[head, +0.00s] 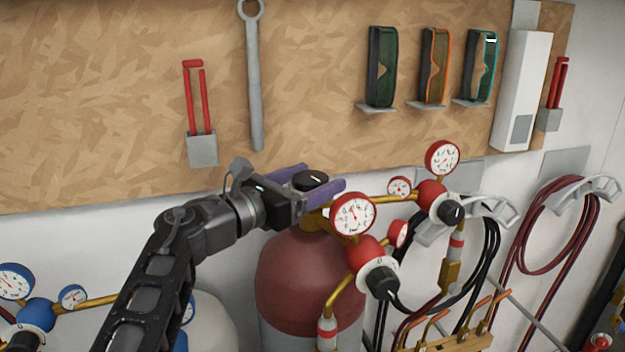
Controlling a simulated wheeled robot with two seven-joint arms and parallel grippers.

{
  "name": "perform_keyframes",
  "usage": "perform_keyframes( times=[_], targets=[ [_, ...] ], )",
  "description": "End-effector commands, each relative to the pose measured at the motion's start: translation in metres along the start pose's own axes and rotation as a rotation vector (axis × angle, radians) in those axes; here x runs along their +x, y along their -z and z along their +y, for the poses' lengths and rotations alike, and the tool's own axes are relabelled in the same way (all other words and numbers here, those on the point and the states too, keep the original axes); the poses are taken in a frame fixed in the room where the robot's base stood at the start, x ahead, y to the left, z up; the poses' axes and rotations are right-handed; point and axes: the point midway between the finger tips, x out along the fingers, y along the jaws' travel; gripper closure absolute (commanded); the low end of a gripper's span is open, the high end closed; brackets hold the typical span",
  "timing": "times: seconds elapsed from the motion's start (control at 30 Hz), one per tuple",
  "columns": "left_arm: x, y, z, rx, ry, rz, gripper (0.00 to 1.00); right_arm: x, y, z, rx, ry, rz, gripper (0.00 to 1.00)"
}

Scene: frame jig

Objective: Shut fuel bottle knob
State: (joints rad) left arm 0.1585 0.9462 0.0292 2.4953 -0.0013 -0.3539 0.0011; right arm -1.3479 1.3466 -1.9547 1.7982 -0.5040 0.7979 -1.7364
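A dark red fuel bottle (300,265) stands below the pegboard, with a black round knob (311,179) on its top. The knob nearly fills the space between the fingers. I cannot tell whether the fingers touch it. The near finger and the gauge hide part of the valve below.
Pressure gauges (353,213) and a red regulator (366,254) with a black dial stand close to the right of the knob. Brass pipes and black hoses (487,262) run further right. The pegboard (120,100) with hung tools is behind. Blue-fitted gauges (15,282) are at lower left.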

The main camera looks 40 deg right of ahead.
Motion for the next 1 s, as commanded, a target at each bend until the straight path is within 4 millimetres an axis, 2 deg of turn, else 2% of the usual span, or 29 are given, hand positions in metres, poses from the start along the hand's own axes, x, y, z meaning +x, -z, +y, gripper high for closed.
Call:
perform_keyframes(
  times=[0.07,0.67,0.87,1.0],
  targets=[
    [0.000,0.000,0.000,0.000,0.000,0.000,0.54,0.000,0.000,0.000,0.000,0.000,0.000,0.35],
    [0.000,0.000,0.000,0.000,0.000,0.000,0.54,0.000,0.000,0.000,0.001,0.000,0.000,0.84],
    [-0.004,0.000,0.001,0.000,0.000,0.000,0.54,0.000,-0.002,0.000,0.000,0.008,0.000,0.85],
    [-0.014,-0.001,0.005,-0.002,0.003,-0.003,0.54,0.000,-0.004,0.000,-0.001,0.040,0.001,0.85]
  ],
)
